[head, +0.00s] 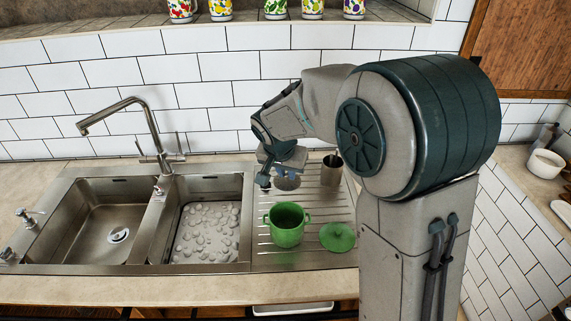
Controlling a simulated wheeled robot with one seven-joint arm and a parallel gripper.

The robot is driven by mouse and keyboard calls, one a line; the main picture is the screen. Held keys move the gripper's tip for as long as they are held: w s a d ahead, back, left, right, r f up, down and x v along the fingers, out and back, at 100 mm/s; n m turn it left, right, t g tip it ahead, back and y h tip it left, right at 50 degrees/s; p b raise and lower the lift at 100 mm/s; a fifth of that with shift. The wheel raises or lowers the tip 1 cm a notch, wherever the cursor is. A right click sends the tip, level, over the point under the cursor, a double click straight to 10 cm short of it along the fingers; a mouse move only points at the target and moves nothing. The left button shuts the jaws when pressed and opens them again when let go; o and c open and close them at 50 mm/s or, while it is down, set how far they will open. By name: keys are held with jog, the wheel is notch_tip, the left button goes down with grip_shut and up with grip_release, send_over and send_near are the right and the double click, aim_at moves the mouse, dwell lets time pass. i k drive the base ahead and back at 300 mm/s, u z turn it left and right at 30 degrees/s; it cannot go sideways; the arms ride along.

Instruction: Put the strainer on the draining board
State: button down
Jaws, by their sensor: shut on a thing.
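The draining board (321,263) is the ribbed metal area to the right of the two sink basins. My gripper (270,180) is over its back left part, pointing down. It is shut on the strainer (288,183), a small round grey thing that shows just below and right of the jaws. The jaws and wrist partly hide it. I cannot tell whether the strainer touches the board or is a little above it.
A green pot (287,226) and a green lid (338,237) are at the front of the board. A metal cup (331,171) stands at the back right. A tall faucet (150,125) rises behind the basins. Bare ribs show left of the pot.

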aim_at(305, 205)
jog(key=k, duration=1)
